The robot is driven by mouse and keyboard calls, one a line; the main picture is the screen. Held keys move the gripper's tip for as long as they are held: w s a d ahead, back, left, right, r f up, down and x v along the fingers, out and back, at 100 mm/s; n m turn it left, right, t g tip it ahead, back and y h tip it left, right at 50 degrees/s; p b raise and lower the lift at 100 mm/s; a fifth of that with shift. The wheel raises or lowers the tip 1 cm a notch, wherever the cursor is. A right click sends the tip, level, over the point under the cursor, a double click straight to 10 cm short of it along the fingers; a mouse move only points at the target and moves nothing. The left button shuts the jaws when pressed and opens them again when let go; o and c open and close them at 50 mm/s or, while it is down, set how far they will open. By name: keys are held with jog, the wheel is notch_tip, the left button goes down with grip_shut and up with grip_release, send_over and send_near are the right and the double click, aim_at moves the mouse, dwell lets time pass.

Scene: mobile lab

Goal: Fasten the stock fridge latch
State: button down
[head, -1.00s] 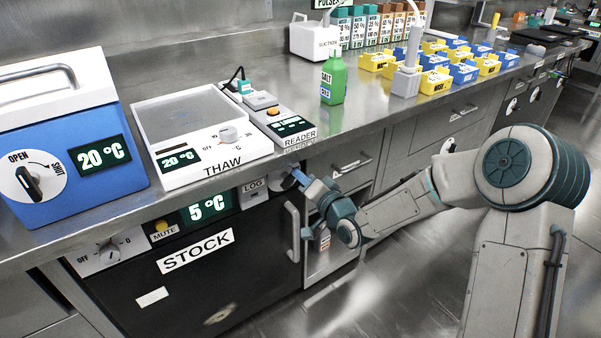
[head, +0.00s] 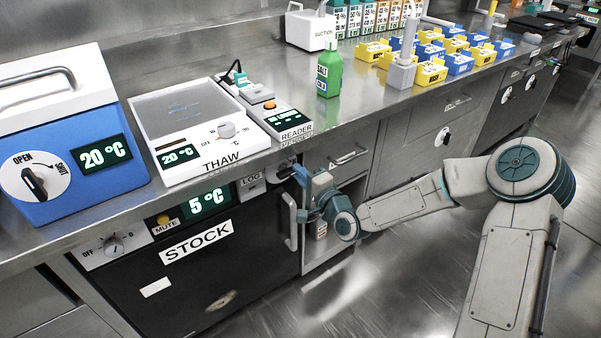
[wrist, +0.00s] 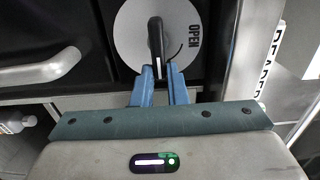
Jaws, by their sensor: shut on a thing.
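The stock fridge (head: 200,275) has a dark door with a STOCK label and a 5 °C display. Its latch is a black knob (wrist: 156,45) on a round light plate (wrist: 180,28) in the wrist view. The knob stands upright in that picture, with the word OPEN to its right. My gripper (wrist: 158,75) is shut on the near end of the knob, with a blue finger on each side.
The door's vertical handle (head: 291,222) is just below and left of my gripper; it also shows in the wrist view (wrist: 40,67). An open compartment with a bottle (head: 321,229) lies to the right. The counter edge with the reader (head: 280,118) is above.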

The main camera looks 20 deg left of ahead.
jog(key=shift+f, duration=0.1)
dwell(0.3)
jog(key=c, duration=1.4)
grip_release()
jog(key=shift+c, duration=0.2)
jog(key=p+v, duration=0.2)
jog(key=v, duration=1.1)
jog(key=shift+s+d, duration=0.25)
jog(key=shift+s, duration=0.05)
